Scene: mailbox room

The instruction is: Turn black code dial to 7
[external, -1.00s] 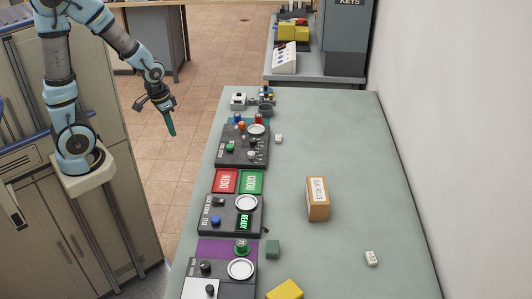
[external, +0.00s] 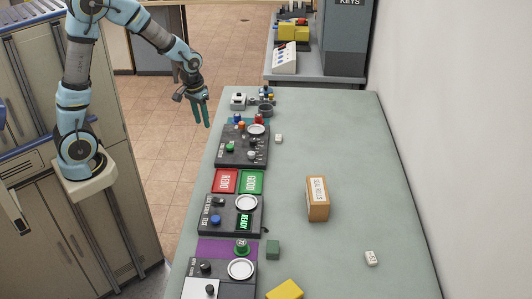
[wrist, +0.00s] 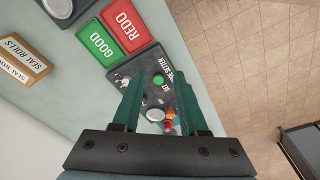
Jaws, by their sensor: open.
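My gripper (external: 202,114) is open and empty, hanging in the air just left of the workbench beside the far control panel (external: 226,159). In the wrist view, its two green fingers (wrist: 161,74) point at this same dark panel, which partly shows between and beyond them. The panel carries a green button (external: 230,147), a white disc (external: 256,129) and small knobs. A black knob (external: 205,267) is on the nearest panel. The markings are too small to read, so I cannot tell which knob is the code dial or where it points.
Red REDO (external: 225,181) and green GOOD (external: 251,182) plates lie between the far panel and the middle panel (external: 210,228). A seal rolls box (external: 317,198), green block (external: 273,249) and yellow block (external: 285,291) stand on the bench. Its right side is mostly clear.

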